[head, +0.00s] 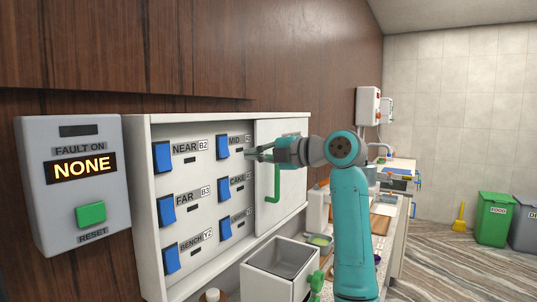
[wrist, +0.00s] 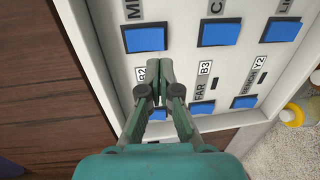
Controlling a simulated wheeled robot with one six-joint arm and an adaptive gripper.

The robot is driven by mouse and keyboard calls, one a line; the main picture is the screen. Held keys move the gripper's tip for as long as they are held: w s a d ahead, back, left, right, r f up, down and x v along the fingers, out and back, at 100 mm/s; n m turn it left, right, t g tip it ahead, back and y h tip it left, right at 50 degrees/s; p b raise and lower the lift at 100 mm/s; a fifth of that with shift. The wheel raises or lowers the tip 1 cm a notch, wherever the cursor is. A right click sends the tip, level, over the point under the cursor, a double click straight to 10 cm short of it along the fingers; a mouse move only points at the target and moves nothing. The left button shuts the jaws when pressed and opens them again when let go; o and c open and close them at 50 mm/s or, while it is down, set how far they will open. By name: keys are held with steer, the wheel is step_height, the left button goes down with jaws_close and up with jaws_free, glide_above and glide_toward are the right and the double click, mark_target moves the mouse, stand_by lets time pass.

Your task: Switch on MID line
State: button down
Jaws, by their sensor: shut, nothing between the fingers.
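The MID switch is a blue rocker (head: 222,147) in the upper right column of the white switch panel, beside a MID label (head: 234,140). It also shows as a blue rocker in the wrist view (wrist: 145,39), ahead of the fingertips. My gripper (head: 252,154) is shut and empty, just right of the MID switch in the head view. In the wrist view my gripper (wrist: 159,72) lies between the MID rocker and the NEAR rocker, whose label is partly covered. I cannot tell whether the fingertips touch the panel.
Blue switches NEAR (head: 162,156), FAR (head: 167,211), BENCH (head: 171,259) and CAKE (head: 223,187) share the panel. A white door with a green handle (head: 273,184) stands right of them. A grey box reading NONE (head: 84,167) hangs left. An open bin (head: 280,262) sits below.

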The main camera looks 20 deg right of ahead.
mark_target(226, 155)
steer(key=x, duration=0.6)
steer(key=shift+w+a, duration=0.2)
steer(key=shift+w, duration=0.1)
steer(key=shift+a+f, duration=0.1)
